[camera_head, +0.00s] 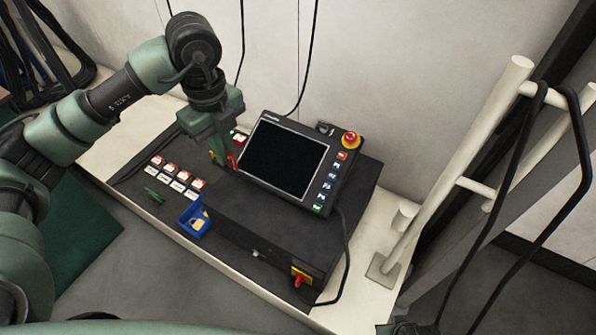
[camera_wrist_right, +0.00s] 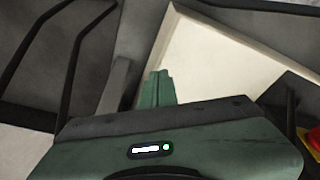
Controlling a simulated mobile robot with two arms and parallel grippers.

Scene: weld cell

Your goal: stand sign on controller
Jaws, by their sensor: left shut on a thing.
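The controller (camera_head: 262,233) is a long dark box on the bench, with a teach pendant (camera_head: 287,160) lying tilted on its top. My left gripper (camera_head: 226,160) points down beside the pendant's left edge, above the controller's left end. It is shut on the sign (camera_head: 232,160), of which only small red parts show; the fingers hide most of it. I cannot tell whether the sign touches the controller. In the right wrist view, the green fingers of my right gripper (camera_wrist_right: 157,88) are together, with nothing seen between them.
Several red-and-white tags (camera_head: 180,177) lie in rows left of the controller, near a green item (camera_head: 153,196). A blue tray (camera_head: 195,221) with a padlock stands in front. A red-yellow switch (camera_head: 299,278) is on the controller's front. A white frame (camera_head: 455,175) with hanging cables rises at right.

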